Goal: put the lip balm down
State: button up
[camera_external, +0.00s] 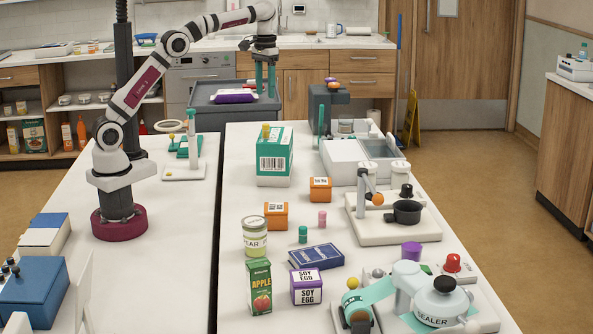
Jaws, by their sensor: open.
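My gripper (265,88) points down with its two teal fingers apart, and nothing shows between them. In the picture it is just above the teal and white barcode box (274,160). A small yellow-green cylinder (266,131) stands upright on top of that box, below the fingertips and apart from them. A small pink cylinder (322,219) and a small green cylinder (303,235) stand on the table (235,205). No lip balm label is readable, so I cannot tell which of these small cylinders is the lip balm.
Two orange boxes (276,216), a jar (255,237), an apple carton (259,287), a blue box (316,256) and a soy egg box (306,287) stand nearby. Devices, including a sealer (436,304), line the right side. A grey cart (207,109) is behind.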

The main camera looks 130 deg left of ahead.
jog(key=w+d+m, duration=0.4)
jog(key=d+m, duration=0.1)
jog(key=d, duration=0.8)
jog(key=w+d+m, duration=0.5)
jog(key=d, duration=0.8)
jog(key=s+d+f+m+y, duration=0.1)
jog(key=s+d+f+m, duration=0.4)
jog(key=s+d, duration=0.1)
jog(key=s+d+f+m, duration=0.5)
jog(key=s+d+m, duration=0.1)
jog(key=d, duration=0.3)
jog(key=shift+s+d+m+y, duration=0.3)
jog(key=shift+s+y, duration=0.1)
jog(key=shift+s, duration=0.25)
